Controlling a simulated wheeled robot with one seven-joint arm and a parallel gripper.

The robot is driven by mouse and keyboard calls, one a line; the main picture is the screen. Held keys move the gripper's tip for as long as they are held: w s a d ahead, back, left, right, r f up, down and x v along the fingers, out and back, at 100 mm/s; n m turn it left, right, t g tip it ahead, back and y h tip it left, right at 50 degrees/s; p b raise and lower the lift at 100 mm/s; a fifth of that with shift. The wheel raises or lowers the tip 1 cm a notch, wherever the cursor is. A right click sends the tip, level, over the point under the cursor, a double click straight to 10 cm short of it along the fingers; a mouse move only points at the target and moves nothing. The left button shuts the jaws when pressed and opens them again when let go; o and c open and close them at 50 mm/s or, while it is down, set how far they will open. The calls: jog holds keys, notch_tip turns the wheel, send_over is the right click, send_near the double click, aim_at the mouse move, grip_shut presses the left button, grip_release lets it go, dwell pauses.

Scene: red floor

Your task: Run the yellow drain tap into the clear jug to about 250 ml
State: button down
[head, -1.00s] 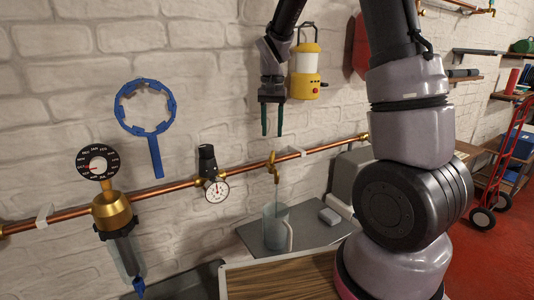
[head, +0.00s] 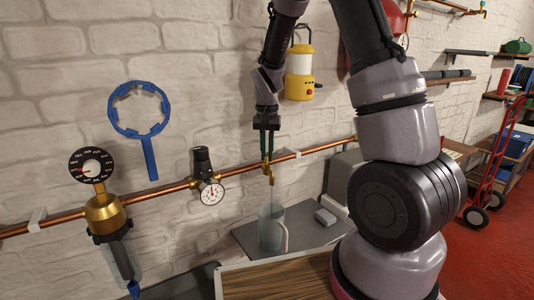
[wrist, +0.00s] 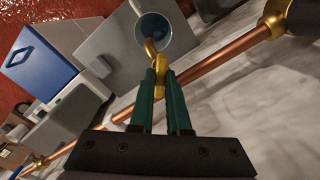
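The yellow drain tap (head: 270,178) hangs from the copper pipe on the wall, its spout above the clear jug (head: 272,228). The jug stands upright on a grey surface, its handle to the right. The wrist view looks down on the jug's round mouth (wrist: 168,40), with the tap's spout (wrist: 150,47) over it. My gripper (head: 267,157) points down at the tap. Its two green fingers (wrist: 161,80) are close together, one on each side of the tap's yellow handle (wrist: 159,78), and look shut on it.
The copper pipe (head: 235,171) runs along the wall, carrying a pressure gauge (head: 212,193) and a filter housing (head: 103,213) to the left. A blue ring wrench (head: 148,150) and a yellow lantern (head: 300,72) hang above. A grey box (head: 325,217) lies right of the jug.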

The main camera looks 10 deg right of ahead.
aim_at(267, 155)
jog(key=shift+m, duration=0.4)
jog(key=m, duration=0.3)
jog(key=shift+m, duration=0.3)
jog(key=m, duration=0.5)
jog(key=shift+m, duration=0.3)
jog(key=c, duration=0.9)
grip_release()
notch_tip(267, 155, up, 11)
jog(key=shift+f, duration=0.1)
